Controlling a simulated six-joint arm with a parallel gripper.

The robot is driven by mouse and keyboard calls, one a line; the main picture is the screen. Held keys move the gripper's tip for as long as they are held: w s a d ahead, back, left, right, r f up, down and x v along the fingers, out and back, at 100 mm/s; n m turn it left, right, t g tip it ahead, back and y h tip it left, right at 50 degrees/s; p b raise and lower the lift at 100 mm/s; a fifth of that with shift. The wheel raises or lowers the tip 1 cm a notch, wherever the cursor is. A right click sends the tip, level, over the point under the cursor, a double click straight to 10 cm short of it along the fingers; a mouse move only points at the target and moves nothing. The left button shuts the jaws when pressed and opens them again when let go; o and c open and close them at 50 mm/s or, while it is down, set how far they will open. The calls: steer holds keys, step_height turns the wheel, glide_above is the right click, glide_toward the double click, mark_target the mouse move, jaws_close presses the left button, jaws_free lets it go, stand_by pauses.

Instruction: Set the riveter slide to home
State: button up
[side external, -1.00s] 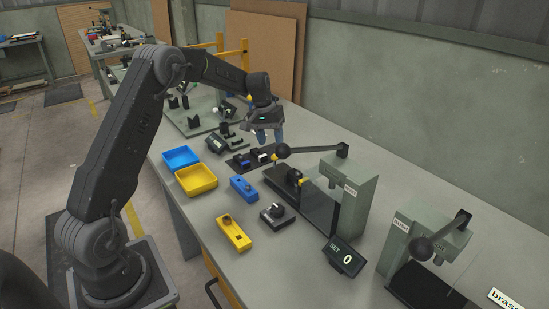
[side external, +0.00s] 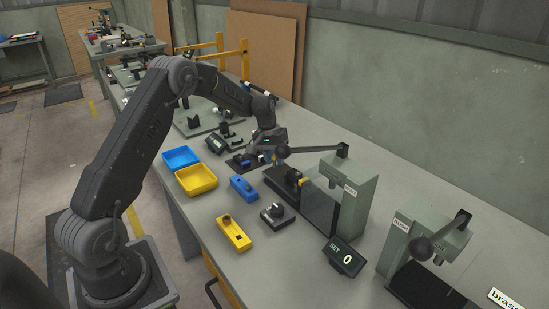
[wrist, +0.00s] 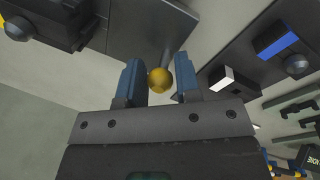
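The riveter (side external: 352,205) is a grey-green press with a small label, too small to read surely, on the bench in the side external view. Its dark slide bed (side external: 318,208) runs left from it. A round yellow knob (wrist: 160,80) on a thin rod shows in the wrist view. My gripper (wrist: 159,82) has its two blue fingers apart, one on each side of the knob. A gap shows at the right finger; contact at the left is unclear.
A second press (side external: 425,245) stands at right, and a display reading 0 (side external: 345,258) in front. Blue (side external: 181,157) and yellow (side external: 197,180) trays sit left. Bench space behind the presses is clear.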

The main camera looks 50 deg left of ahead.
jaws_close()
steer(key=d, duration=1.3)
steer(key=shift+d, duration=0.3)
steer(key=shift+o, duration=1.9)
jaws_free()
steer(key=shift+a+r, duration=0.1)
step_height(320, 180, up, 13)
steer(key=s+a, duration=0.1)
steer(key=a, duration=0.1)
steer(key=shift+s+r, duration=0.2)
steer(key=shift+s, duration=0.05)
steer(key=shift+r, duration=0.1)
